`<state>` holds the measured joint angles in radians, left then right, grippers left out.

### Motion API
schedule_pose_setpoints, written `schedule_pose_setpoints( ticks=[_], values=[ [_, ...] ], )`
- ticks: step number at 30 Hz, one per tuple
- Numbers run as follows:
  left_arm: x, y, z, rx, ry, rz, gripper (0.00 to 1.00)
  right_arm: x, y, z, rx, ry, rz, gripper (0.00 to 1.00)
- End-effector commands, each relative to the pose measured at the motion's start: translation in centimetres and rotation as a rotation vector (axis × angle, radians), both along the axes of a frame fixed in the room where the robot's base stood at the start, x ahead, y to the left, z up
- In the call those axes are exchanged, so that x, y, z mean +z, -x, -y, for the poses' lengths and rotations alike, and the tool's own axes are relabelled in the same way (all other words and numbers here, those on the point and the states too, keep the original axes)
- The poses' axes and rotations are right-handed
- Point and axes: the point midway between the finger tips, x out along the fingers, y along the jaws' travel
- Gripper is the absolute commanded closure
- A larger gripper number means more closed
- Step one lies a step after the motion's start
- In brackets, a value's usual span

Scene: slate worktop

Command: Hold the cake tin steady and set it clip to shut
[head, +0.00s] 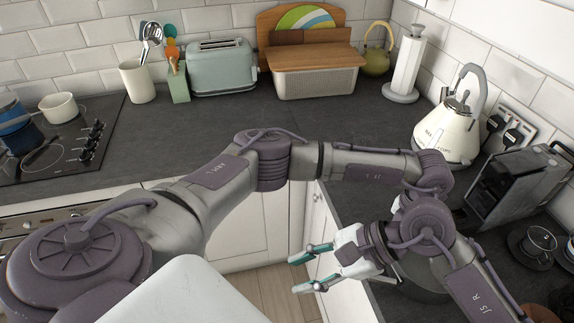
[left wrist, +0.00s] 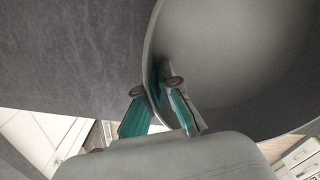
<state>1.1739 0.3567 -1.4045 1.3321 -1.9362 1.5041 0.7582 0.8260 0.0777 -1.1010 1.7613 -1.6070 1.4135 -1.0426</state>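The cake tin (left wrist: 235,50) is a round grey vessel that fills the right of the left wrist view. In the head view a grey rounded part of it (head: 428,276) shows behind my right arm. My left gripper (left wrist: 156,90) has one finger outside the tin's wall and one inside, with the rim between them. I cannot tell whether the fingers press on it. In the head view that gripper is hidden. My right gripper (head: 308,271) is open and empty, left of the tin, over the gap beside the worktop. The tin's clip is not visible.
A cream kettle (head: 447,132) and a dark toaster-like appliance (head: 515,185) stand on the right worktop. A dark cup (head: 538,242) sits near the right edge. My arms cross close together above the corner. The back worktop (head: 225,130) is clear in front of the green toaster (head: 222,68).

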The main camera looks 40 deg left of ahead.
Motion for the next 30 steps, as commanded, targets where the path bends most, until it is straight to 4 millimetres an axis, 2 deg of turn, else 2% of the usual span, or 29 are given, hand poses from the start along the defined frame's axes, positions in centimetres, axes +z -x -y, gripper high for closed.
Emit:
schedule_pose_setpoints(
  ticks=[6,13,18,30],
  values=[
    [0.0,0.0,0.0,0.000,0.000,0.000,1.00,1.6,2.0,-1.6,-0.021,-0.272,-0.115,0.61],
    [0.0,0.0,0.0,0.000,0.000,0.000,1.00,3.1,2.3,-2.2,-0.081,-0.475,-0.174,0.61],
    [0.0,0.0,0.0,0.000,0.000,0.000,1.00,3.6,2.2,-2.2,-0.109,-0.538,-0.187,0.61],
    [0.0,0.0,0.0,0.000,0.000,0.001,1.00,3.7,2.2,-2.2,-0.113,-0.549,-0.188,0.61]
  ],
)
